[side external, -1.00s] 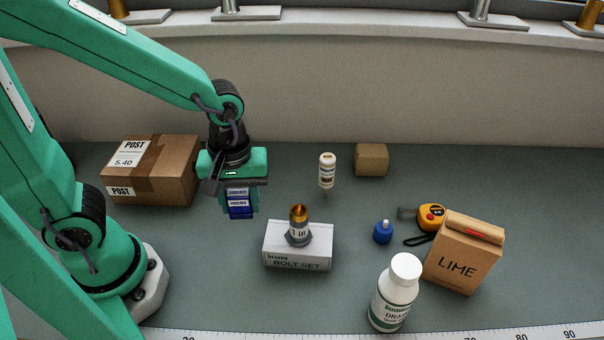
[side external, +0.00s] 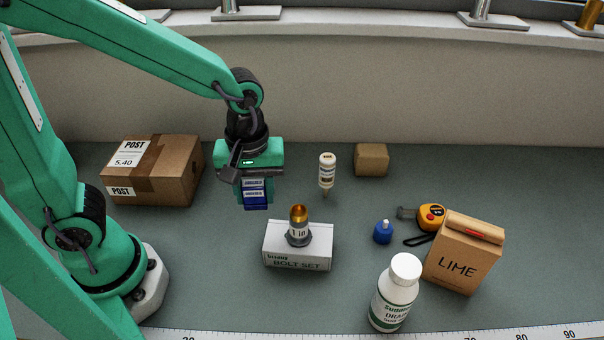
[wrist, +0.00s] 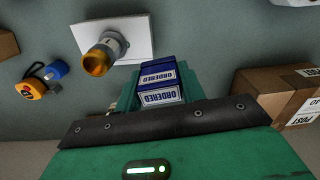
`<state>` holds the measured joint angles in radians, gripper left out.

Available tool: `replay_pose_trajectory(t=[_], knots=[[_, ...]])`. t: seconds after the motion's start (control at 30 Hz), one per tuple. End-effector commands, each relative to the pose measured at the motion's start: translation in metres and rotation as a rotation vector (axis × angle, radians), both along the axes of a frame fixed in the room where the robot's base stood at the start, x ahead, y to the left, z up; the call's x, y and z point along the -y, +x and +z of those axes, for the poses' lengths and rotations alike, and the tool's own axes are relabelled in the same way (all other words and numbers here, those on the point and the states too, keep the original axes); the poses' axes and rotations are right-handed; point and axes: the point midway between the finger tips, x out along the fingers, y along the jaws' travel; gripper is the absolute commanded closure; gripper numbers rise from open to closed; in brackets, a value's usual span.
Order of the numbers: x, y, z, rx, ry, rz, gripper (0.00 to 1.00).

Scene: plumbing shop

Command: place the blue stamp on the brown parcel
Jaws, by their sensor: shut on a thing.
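The blue stamp (side external: 255,195) has white labels reading ORDERED. My gripper (side external: 254,183) is shut on it and holds it above the bench, right of the brown parcel. In the wrist view the stamp (wrist: 160,85) sits between the green jaws of my gripper (wrist: 158,92), with its labelled faces toward the camera. The brown parcel (side external: 172,172) is a taped carton with white POST labels, at the left back of the bench. Part of it also shows at the right edge of the wrist view (wrist: 265,92). Its top looks bare apart from tape and a label.
A white bolt-set box (side external: 298,256) bears a brass-topped fitting (side external: 298,225), in front of my gripper. To the right are a white tube (side external: 327,170), small brown box (side external: 371,160), blue bottle (side external: 383,233), tape measure (side external: 431,216), LIME carton (side external: 462,262) and drain-cleaner bottle (side external: 393,295).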

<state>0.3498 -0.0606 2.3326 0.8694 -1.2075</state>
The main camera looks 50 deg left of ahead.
Motion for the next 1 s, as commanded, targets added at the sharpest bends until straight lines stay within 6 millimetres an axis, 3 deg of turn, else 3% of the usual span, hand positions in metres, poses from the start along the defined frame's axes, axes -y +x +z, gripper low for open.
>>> replay_pose_trajectory(t=[0.5, 1.0], knots=[[0.034, 0.101, 0.034, -0.001, 0.001, -0.024, 0.83], [0.063, 0.190, 0.054, 0.000, 0.000, -0.049, 0.83]])
